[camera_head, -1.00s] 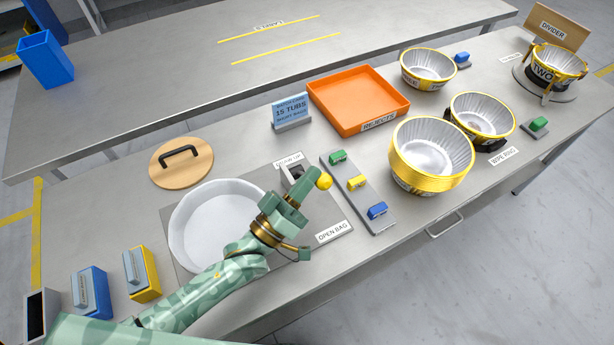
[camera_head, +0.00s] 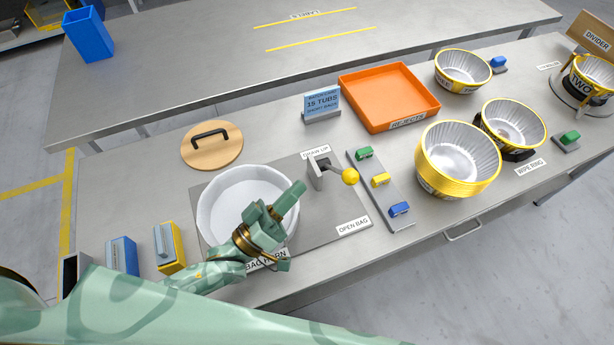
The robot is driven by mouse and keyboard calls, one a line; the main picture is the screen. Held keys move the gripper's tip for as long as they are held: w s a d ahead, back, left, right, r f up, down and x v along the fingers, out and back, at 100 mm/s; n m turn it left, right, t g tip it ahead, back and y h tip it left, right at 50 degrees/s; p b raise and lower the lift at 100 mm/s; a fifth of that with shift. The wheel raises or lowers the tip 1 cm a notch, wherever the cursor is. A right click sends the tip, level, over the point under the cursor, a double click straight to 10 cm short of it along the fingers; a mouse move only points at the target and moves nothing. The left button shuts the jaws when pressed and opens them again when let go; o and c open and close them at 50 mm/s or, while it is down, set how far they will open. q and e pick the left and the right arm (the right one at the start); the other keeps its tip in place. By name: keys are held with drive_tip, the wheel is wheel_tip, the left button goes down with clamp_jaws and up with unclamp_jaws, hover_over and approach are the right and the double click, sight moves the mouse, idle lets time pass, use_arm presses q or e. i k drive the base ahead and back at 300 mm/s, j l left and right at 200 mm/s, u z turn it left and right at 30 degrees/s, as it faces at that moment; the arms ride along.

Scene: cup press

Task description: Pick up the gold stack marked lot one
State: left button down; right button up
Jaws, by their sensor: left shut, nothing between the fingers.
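A tall gold stack of foil tubs (camera_head: 456,160) with a pale fluted inside stands near the front edge, right of centre; I cannot read a lot mark on it. A gold-rimmed tub (camera_head: 513,125) with a black band sits behind it to the right. Another gold-rimmed tub (camera_head: 463,72) stands further back, its small label unclear. A gold tub marked TWO (camera_head: 588,82) sits in a holder at the far right. My left gripper (camera_head: 292,198) is shut and empty over the right part of the white round basin, far left of the stacks. My right gripper is out of view.
A lever with a yellow knob (camera_head: 349,177) and a strip of green, yellow and blue switches (camera_head: 380,180) stand between my left gripper and the tall stack. The orange tray (camera_head: 388,97) looks empty. The white basin (camera_head: 212,205) and a wooden lid (camera_head: 212,146) are at left.

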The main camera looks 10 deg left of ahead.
sight(454, 159)
drive_tip(key=k, duration=1)
